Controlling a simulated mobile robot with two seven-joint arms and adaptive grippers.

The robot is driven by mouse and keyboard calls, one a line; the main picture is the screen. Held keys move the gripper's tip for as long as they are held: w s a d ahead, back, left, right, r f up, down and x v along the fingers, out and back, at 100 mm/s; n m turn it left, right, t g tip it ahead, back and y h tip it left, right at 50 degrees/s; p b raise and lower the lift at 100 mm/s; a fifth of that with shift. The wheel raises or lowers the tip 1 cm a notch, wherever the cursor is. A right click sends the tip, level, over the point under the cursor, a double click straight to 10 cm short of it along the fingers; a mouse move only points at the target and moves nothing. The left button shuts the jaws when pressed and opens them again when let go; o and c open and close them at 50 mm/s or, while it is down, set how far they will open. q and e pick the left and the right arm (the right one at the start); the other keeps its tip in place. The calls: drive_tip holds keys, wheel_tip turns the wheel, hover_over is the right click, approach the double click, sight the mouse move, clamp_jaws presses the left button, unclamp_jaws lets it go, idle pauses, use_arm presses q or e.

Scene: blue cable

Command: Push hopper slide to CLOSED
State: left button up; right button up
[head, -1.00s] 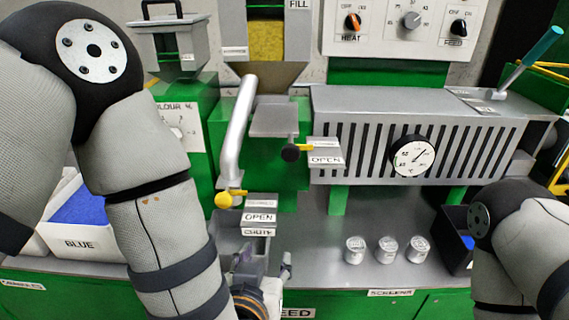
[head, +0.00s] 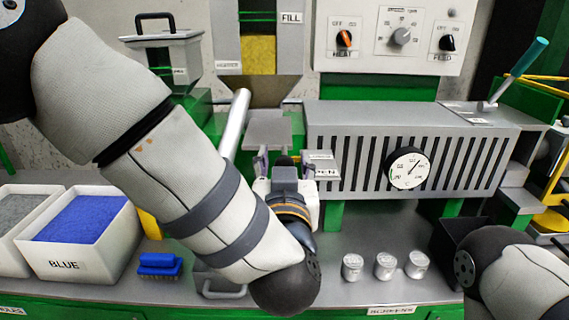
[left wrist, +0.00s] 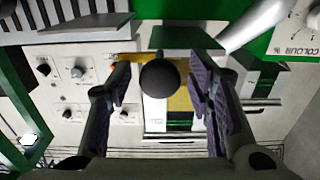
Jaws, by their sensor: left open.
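The hopper slide's black round knob (left wrist: 164,78) shows in the left wrist view between the two fingers of my left gripper (left wrist: 162,90). A yellow rod (left wrist: 128,58) runs from behind the knob toward the left finger. The fingers are apart; I cannot tell whether either touches the knob. In the head view my left gripper (head: 283,168) is at the slide, below the grey plate (head: 268,132), and largely hides the knob. A label reading OPEN (head: 321,166), partly covered, sits just right of the gripper. My right gripper is out of view.
The slotted grey housing (head: 340,145) with a round gauge (head: 408,168) stands close to the right. Several small metal cups (head: 385,266) stand below it. A blue brush (head: 159,265) and the BLUE bin (head: 85,235) are at the left. A slanted pipe (head: 234,122) is left of the gripper.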

sight(285, 146)
use_arm(q)
drive_tip(key=shift+c, duration=0.6)
clamp_jaws()
drive_tip(key=w, duration=0.5)
drive_tip(key=shift+w, duration=0.55)
drive_tip(key=shift+r, duration=0.1)
drive_tip(key=shift+c, duration=1)
unclamp_jaws()
drive_tip(key=o, duration=0.3)
drive_tip(key=shift+w, duration=0.2)
